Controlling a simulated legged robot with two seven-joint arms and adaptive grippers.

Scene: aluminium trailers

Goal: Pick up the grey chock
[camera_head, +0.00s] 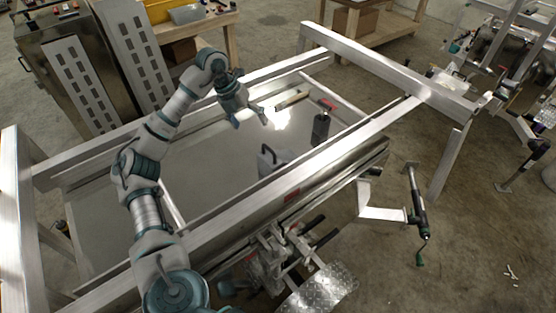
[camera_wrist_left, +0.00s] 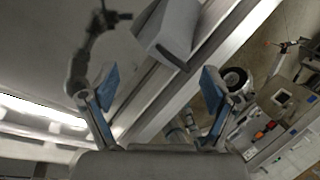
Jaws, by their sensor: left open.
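The grey chock (camera_head: 268,161) sits on the grey trailer bed (camera_head: 215,175), close to the inner side of the near side rail. In the left wrist view a grey angular block (camera_wrist_left: 168,32), which looks like the chock, shows at the top, beyond the fingertips. My left gripper (camera_head: 250,119) is open and empty above the bed, farther back than the chock and apart from it. In the left wrist view its two blue-padded fingers (camera_wrist_left: 160,92) are spread wide, with nothing between them. My right gripper is not in view.
A dark cylinder (camera_head: 320,129), a red item (camera_head: 327,104) and a wooden-handled tool (camera_head: 292,100) lie or stand toward the bed's far right. The aluminium side rail (camera_head: 235,207) runs along the near side. The middle of the bed is clear.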

